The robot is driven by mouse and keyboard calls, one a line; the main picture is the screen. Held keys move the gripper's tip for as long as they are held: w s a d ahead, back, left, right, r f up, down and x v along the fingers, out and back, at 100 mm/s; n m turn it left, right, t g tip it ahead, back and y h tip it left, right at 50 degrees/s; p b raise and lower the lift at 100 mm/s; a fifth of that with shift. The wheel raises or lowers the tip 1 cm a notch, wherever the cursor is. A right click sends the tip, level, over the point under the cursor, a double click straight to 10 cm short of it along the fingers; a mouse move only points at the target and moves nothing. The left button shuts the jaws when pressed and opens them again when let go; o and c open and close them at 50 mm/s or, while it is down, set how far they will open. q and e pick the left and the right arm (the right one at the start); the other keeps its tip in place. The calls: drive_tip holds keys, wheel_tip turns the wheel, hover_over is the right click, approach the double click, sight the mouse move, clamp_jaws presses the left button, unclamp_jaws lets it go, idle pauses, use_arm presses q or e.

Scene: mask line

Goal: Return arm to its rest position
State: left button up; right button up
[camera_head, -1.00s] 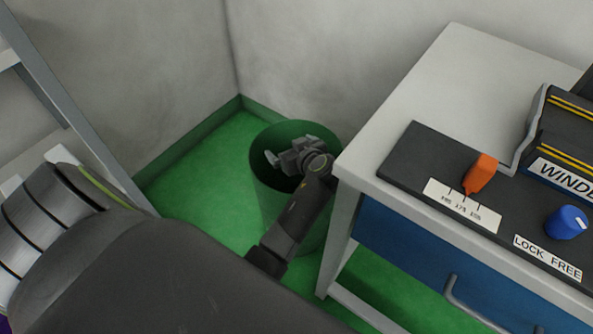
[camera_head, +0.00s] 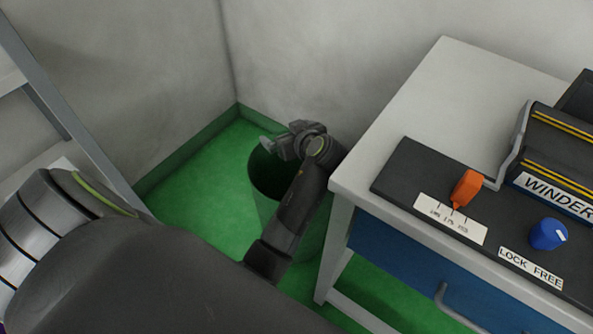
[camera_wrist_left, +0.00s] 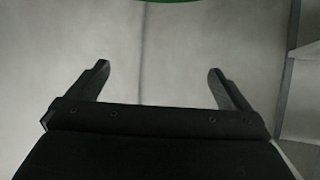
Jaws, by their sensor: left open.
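My left arm comes in from the left in the head view. Its gripper (camera_head: 272,143) is above the far rim of a green bin (camera_head: 318,238), which stands on the floor in the corner. In the left wrist view the gripper's two fingers (camera_wrist_left: 158,82) are spread wide with nothing between them. Behind them is plain grey wall with a dark corner line. The inside of the bin is dark and partly hidden by my arm. My right gripper shows in neither view.
A white-topped table (camera_head: 428,95) stands close to the right of my arm. It carries a black control panel (camera_head: 400,178) with an orange lever (camera_head: 466,188), a blue knob (camera_head: 548,234) and a winder (camera_head: 560,150). A grey rack (camera_head: 60,110) stands at left. Green floor (camera_head: 200,185) is clear between.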

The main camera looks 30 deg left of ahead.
use_arm(q)
drive_tip(key=shift+f, duration=0.1)
